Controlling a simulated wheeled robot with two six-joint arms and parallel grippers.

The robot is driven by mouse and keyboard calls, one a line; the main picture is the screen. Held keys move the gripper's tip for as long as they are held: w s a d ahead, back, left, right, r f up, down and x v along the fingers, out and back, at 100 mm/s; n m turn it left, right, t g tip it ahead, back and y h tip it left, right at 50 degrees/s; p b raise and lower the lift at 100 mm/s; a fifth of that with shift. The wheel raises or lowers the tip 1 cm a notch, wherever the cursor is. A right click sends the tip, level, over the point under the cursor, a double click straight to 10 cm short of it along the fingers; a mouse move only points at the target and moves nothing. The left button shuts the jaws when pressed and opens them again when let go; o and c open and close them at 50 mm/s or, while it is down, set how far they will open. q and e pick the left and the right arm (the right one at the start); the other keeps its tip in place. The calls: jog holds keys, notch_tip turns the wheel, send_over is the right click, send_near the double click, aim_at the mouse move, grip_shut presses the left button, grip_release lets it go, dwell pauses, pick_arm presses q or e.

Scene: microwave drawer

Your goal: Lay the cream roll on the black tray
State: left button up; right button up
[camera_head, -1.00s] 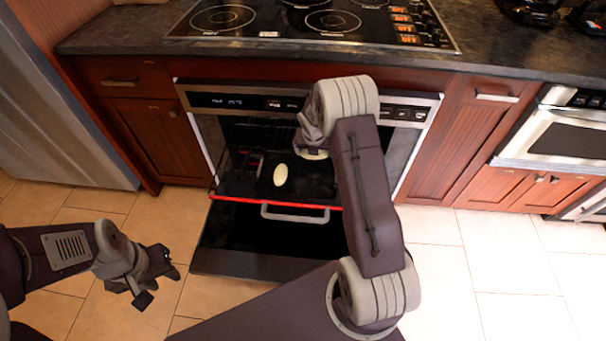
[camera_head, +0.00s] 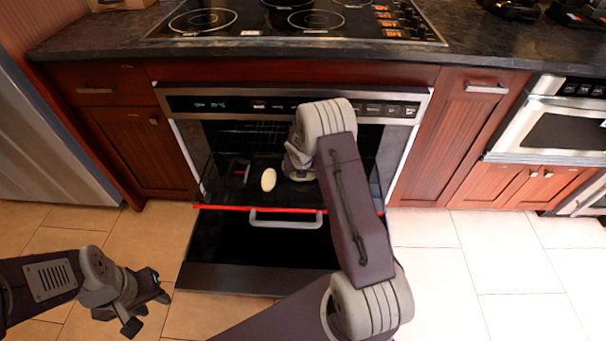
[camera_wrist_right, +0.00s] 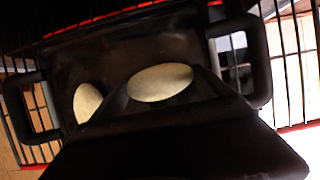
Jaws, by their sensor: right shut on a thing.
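A cream roll (camera_head: 268,179) lies on the black tray inside the open oven; it also shows at the left in the right wrist view (camera_wrist_right: 88,102). A second cream roll (camera_wrist_right: 160,82) is between my right gripper's fingers, over the tray (camera_wrist_right: 120,55). My right gripper (camera_head: 299,175) reaches into the oven, right of the lying roll, and is shut on the second roll. In the head view that roll is mostly hidden. I cannot tell whether it touches the tray. My left gripper (camera_head: 146,306) is open and empty above the floor at the lower left.
The oven door (camera_head: 255,278) is lowered in front. A rack with a red front edge (camera_head: 240,208) carries the tray. Cooktop (camera_head: 290,20) and counter are above. The tiled floor at right (camera_head: 520,260) is clear.

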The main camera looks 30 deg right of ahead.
jog(key=o, duration=1.1)
jog(key=shift+f, duration=0.1)
jog(key=p+v, duration=0.5)
jog(key=v, duration=0.6)
jog(key=s+a+r+m+g+y, duration=0.15)
jog(key=s+a+m, duration=0.25)
jog(key=s+m, duration=0.45)
jog(key=s+a+r+m, duration=0.3)
jog(key=s+a+m, duration=0.25)
jog(key=m, duration=0.65)
jog(key=s+a+r+m+g+y, duration=0.1)
jog(key=s+a+r+m, duration=0.25)
jog(key=s+m, duration=0.55)
jog(key=shift+m, duration=0.25)
jog(key=r+p, duration=1.4)
jog(key=p, duration=0.1)
jog(key=w+r+p, duration=0.1)
jog(key=r+p, duration=0.6)
jog(key=shift+a+r, duration=0.1)
jog(key=shift+r, duration=0.15)
